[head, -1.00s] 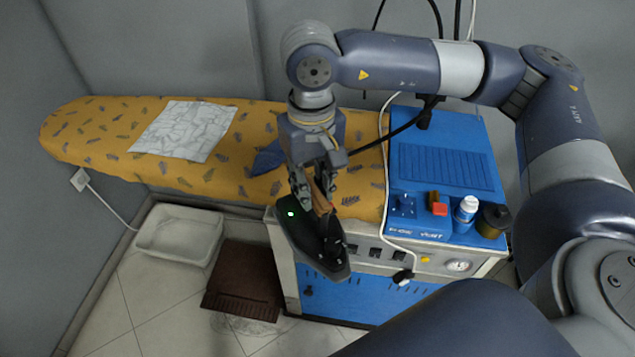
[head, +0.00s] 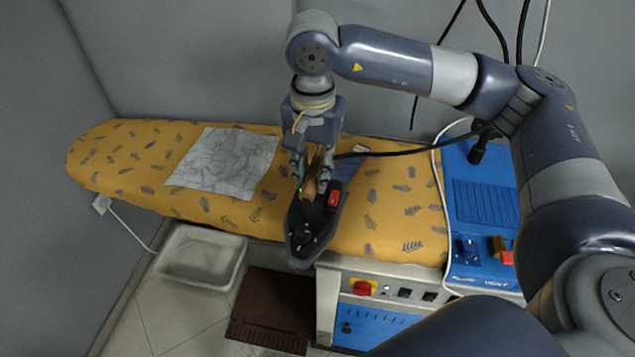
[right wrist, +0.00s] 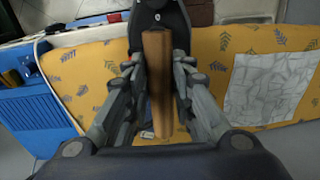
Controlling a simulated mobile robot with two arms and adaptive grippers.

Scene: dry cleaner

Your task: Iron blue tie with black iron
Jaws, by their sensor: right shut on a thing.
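My right gripper (head: 312,184) is shut on the wooden handle of the black iron (head: 318,231). The iron's body hangs at the near edge of the yellow ironing board, and the iron looks turned or tilted. In the right wrist view the brown handle (right wrist: 157,80) lies between the fingers, with the dark iron body (right wrist: 160,17) beyond it. The blue tie (head: 347,167) lies on the board just right of and behind the gripper. It is partly hidden by the gripper and the iron. My left gripper is in neither view.
The patterned yellow ironing board (head: 390,220) runs along the wall. A white cloth (head: 225,160) lies on its left half. A blue steam unit (head: 485,200) with bottles or knobs stands at the right. A white tub (head: 200,255) is on the floor. A black cable trails right from the iron.

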